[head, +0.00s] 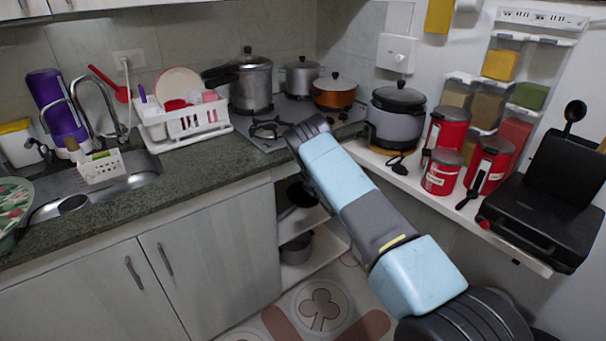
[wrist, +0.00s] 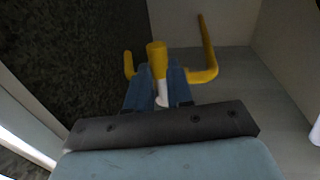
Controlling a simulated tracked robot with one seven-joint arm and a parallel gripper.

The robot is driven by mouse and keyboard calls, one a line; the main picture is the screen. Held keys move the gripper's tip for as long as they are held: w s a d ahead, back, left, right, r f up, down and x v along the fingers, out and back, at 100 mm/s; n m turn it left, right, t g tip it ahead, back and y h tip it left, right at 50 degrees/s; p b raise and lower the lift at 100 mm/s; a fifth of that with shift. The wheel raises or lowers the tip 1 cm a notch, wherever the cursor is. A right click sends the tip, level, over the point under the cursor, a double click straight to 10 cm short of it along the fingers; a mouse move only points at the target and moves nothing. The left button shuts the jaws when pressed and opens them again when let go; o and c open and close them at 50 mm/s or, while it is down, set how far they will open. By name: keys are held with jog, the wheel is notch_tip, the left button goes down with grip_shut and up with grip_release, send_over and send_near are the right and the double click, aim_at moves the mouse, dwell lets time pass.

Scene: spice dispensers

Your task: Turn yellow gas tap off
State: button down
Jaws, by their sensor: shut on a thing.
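The yellow gas tap (wrist: 157,56) shows in the wrist view, with yellow pipe bends to its left and right. My gripper (wrist: 160,78) has its two blue fingers on either side of the tap's middle part and is shut on it. A small white piece shows between the fingers, below the yellow part. The fingers hide part of the tap, and I cannot tell the exact angle of its handle. In the head view my arm reaches to the counter's front edge by the stove, and neither the fingers nor the tap shows there.
The granite counter (head: 95,214) and the stove (head: 262,143) with pots lie just beyond my arm. Open shelves with pans (head: 298,250) are below. A white shelf (head: 425,192) with red canisters and a black grill (head: 545,213) is at the right.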

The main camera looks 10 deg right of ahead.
jog(key=shift+a+f, duration=0.15)
jog(key=shift+a, duration=0.05)
jog(key=c, duration=1.4)
grip_release()
jog(key=o, duration=0.4)
jog(key=shift+w+d, duration=0.1)
jog(key=shift+c, duration=0.2)
jog(key=v, duration=1.3)
jog(key=shift+s+d, duration=0.25)
jog(key=shift+s, duration=0.1)
